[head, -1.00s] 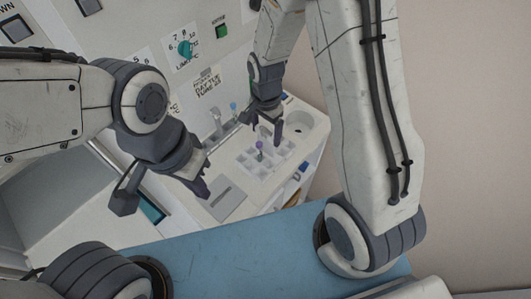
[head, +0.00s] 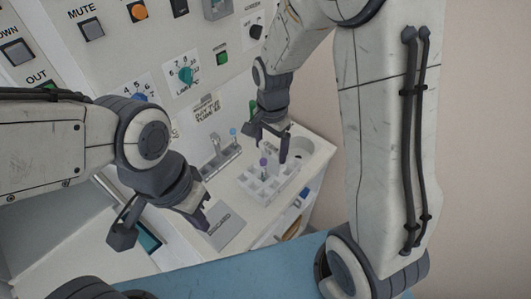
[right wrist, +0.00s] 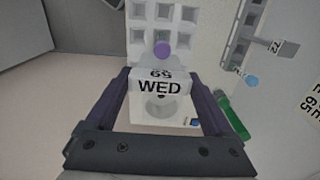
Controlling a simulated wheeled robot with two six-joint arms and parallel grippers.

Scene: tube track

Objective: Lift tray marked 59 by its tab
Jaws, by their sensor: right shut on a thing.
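The white compartment tray (head: 258,191) sits at the front of the white counter, with a purple-capped tube (head: 263,162) standing in it. In the right wrist view its tab (right wrist: 159,83) reads 59 and WED, and the purple cap (right wrist: 161,49) shows just beyond it. My right gripper (head: 270,146) is over the tray's back end. In the right wrist view my right gripper (right wrist: 160,76) has one finger on each side of the tab and is shut on it. I cannot tell whether the tray is clear of the counter. My left gripper (head: 163,222) is open and empty, left of the tray.
A narrow rack (head: 222,160) with a blue-capped tube (head: 233,132) stands behind the tray; its tag (right wrist: 276,45) reads 72 in the right wrist view. A green tube (right wrist: 234,115) is nearby. A grey plate (head: 226,232) is left of the tray. A control panel rises behind.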

